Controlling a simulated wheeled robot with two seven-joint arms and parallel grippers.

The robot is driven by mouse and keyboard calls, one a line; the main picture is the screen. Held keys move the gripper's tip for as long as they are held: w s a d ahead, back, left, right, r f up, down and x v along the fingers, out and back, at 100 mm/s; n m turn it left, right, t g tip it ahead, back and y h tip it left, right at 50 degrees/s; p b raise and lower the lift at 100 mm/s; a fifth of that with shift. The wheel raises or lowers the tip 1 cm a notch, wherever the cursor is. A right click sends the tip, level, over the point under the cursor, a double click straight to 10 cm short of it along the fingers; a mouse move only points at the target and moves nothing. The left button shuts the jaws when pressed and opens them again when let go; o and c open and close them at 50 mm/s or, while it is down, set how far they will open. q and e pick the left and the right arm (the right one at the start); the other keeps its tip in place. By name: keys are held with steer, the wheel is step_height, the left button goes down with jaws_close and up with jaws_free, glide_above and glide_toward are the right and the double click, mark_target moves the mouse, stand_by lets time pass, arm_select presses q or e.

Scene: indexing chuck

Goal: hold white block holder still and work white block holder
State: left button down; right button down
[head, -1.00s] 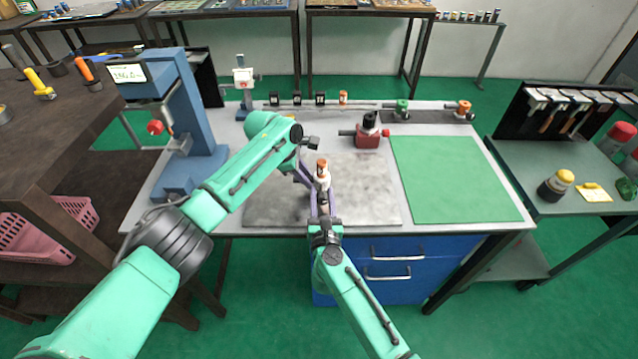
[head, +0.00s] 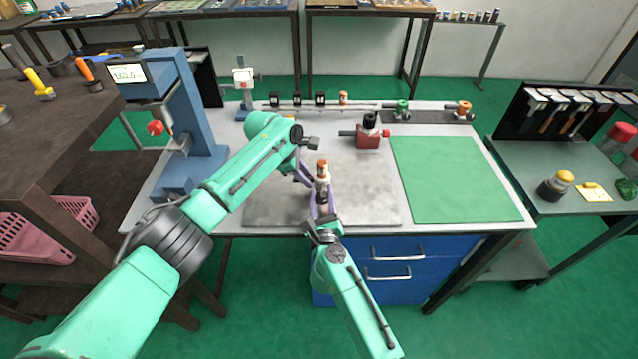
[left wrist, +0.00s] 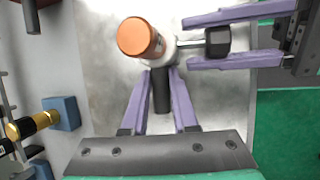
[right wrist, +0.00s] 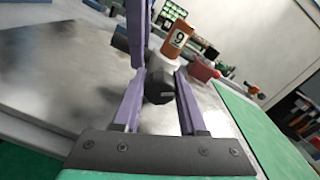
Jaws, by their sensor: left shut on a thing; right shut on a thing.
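The white block holder (head: 323,178) stands on the grey plate in the middle of the bench. It has a white body, an orange cap and dark handles; the cap (left wrist: 140,38) shows in the left wrist view, and a "9" label (right wrist: 179,39) in the right wrist view. My left gripper (left wrist: 160,75) is shut on a dark handle of the holder. My right gripper (head: 322,207) is shut on another dark handle (right wrist: 159,86), on the near side in the head view. In the left wrist view, the right fingers come in from the right around a dark knob (left wrist: 217,42).
The grey plate (head: 270,205) is otherwise clear around the holder. A green mat (head: 455,178) lies to its right. A red block with a black top (head: 368,133) stands behind. A blue press (head: 190,110) stands at the left, and small parts line the back edge.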

steer(key=shift+a, duration=0.1)
steer(key=shift+c, duration=2.3)
jaws_free()
steer(key=m, duration=0.4)
steer(key=shift+m, duration=0.3)
steer(key=s, duration=1.2)
steer(key=s+d+f+n+g+y, duration=0.1)
steer(key=d+f+n+g, duration=0.1)
steer(key=f+n, duration=0.6)
steer(key=s+d+f+n+g+y, duration=0.1)
steer(key=d+f+n, duration=0.3)
steer(key=f+n, duration=0.4)
steer(key=s+d+f+n+g+y, duration=0.1)
steer(key=s+d+f+n+g, duration=0.1)
steer(key=f+n, duration=0.6)
steer(key=s+d+n, duration=0.1)
steer(key=d+n, duration=0.1)
steer(key=n, duration=0.5)
steer(key=shift+n+g, duration=0.3)
